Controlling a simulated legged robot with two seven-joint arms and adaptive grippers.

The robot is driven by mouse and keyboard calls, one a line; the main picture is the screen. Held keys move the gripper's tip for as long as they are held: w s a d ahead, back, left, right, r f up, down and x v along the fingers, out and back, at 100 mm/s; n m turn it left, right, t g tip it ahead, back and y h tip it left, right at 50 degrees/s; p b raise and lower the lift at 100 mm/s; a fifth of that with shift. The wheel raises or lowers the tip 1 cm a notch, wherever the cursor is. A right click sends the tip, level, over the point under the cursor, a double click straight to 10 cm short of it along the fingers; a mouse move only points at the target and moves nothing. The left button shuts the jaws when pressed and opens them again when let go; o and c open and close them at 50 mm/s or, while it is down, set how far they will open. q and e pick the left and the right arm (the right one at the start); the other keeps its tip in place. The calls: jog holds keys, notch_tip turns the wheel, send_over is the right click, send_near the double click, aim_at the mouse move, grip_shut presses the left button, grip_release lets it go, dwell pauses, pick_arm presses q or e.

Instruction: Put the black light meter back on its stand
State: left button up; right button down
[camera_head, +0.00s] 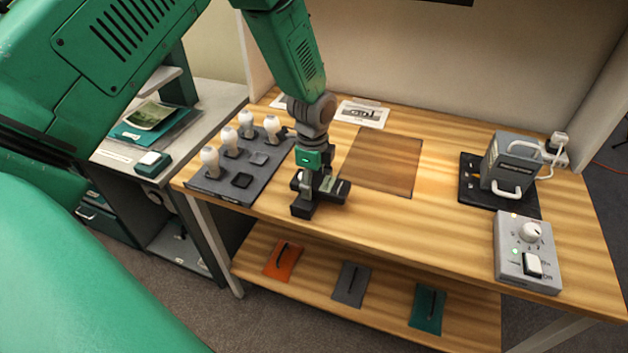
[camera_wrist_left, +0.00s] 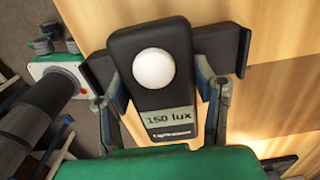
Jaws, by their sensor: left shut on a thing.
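The black light meter (camera_wrist_left: 151,87) has a white dome and a display reading 150 lux in the left wrist view. My left gripper (camera_wrist_left: 158,92) is shut on it, with a finger on each side. In the head view the left gripper (camera_head: 319,196) points down at the front edge of the wooden table, left of its middle. The meter is mostly hidden there by the fingers, and I cannot tell whether it touches the table. I cannot make out the stand for certain. My right gripper is not in view.
A grey board (camera_head: 218,190) with several white bulbs (camera_head: 210,158) lies left of the gripper. A brown mat (camera_head: 383,160) lies to its right. A grey lamp-like box (camera_head: 510,160) and a control box (camera_head: 527,250) stand further right. A lower shelf (camera_head: 380,300) holds coloured pouches.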

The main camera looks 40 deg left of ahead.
aim_at(299, 174)
pick_arm(q)
jog(key=shift+a+f, duration=0.2)
jog(key=shift+a, duration=0.05)
jog(key=o, duration=1.6)
jog(key=shift+s+a+f, duration=0.1)
jog(key=shift+a, duration=0.4)
jog(key=shift+o, duration=0.2)
jog(key=shift+s+a+f, duration=0.1)
jog(key=shift+a+f, duration=0.05)
jog(key=shift+a, duration=0.4)
jog(key=shift+a+f, duration=0.15)
jog(key=shift+a, duration=0.35)
jog(key=shift+d+r, duration=0.2)
jog(key=shift+d, duration=0.7)
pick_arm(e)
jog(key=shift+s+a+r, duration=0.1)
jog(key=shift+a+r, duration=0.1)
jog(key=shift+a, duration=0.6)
pick_arm(q)
jog(key=shift+a, duration=0.1)
jog(key=shift+a+r, duration=0.1)
jog(key=shift+r, duration=0.2)
notch_tip(299, 174, up, 12)
jog(key=shift+f, duration=0.1)
jog(key=shift+r, duration=0.2)
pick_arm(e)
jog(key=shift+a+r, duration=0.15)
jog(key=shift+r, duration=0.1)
